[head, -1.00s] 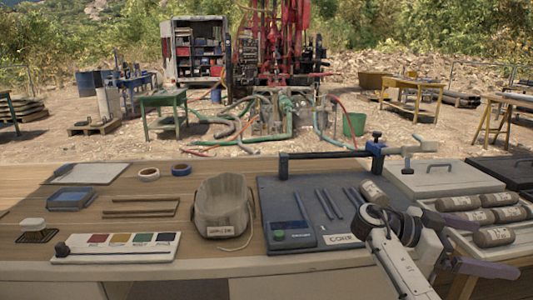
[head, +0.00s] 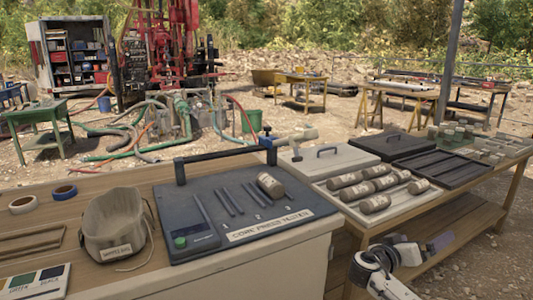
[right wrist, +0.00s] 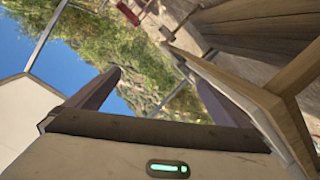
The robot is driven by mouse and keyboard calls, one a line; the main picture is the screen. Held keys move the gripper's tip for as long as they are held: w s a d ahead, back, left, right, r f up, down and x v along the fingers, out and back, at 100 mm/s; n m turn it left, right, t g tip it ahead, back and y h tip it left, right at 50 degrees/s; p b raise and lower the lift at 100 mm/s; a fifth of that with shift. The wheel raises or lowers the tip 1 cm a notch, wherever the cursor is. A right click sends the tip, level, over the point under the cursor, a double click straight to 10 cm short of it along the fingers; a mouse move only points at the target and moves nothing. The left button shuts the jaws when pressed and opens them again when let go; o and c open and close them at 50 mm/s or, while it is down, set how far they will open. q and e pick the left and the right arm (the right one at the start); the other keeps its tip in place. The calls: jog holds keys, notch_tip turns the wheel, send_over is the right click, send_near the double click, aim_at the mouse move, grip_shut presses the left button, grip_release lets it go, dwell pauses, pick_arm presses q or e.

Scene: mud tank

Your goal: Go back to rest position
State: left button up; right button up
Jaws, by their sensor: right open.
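My right gripper (head: 440,243) is low at the lower right of the head view, in front of the benches and below the tray of core samples. One purple finger shows clearly there. In the right wrist view, the two purple fingers (right wrist: 152,80) stand wide apart with nothing between them. The gripper is open and empty. My left gripper is in neither view. A core sample (head: 270,185) lies on the dark core tester board (head: 255,215).
The sample tray (head: 348,208) holds several core samples. A cloth bag (head: 113,222) and tape rolls (head: 64,191) are on the left bench. A lidded pale box (head: 330,160) and dark slotted tray (head: 448,168) are at the right. The wooden bench edge (head: 500,190) is near my right arm.

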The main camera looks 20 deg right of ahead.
jog(key=s+a+f+n+t+y, duration=0.2)
jog(key=s+a+f+n+y, duration=0.15)
jog(key=a+f, duration=0.4)
jog(key=s+a+f+n+t+y, duration=0.2)
jog(key=a+f+n+y, duration=0.3)
jog(key=f, duration=0.3)
jog(key=s+a+f+n+t+y, duration=0.1)
jog(key=s+a+f+n+y, duration=0.2)
jog(key=a+f, duration=0.45)
jog(key=s+a+f+n+y, duration=0.1)
jog(key=s+a+n+y, duration=0.1)
jog(key=s+a+y, duration=0.5)
jog(key=s+a+f+n, duration=0.1)
jog(key=s+a+n, duration=0.3)
jog(key=a, duration=0.7)
pick_arm(q)
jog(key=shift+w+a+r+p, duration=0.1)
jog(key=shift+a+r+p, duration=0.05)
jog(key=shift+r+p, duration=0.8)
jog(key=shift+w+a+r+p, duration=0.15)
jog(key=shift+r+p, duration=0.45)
jog(key=shift+p, duration=0.6)
pick_arm(e)
jog(key=a+r+m+t, duration=0.1)
jog(key=a+r+m, duration=0.2)
jog(key=a+m, duration=0.3)
jog(key=shift+w+a+r+y, duration=0.15)
jog(key=shift+a+r+y, duration=0.2)
jog(key=shift+a, duration=1.2)
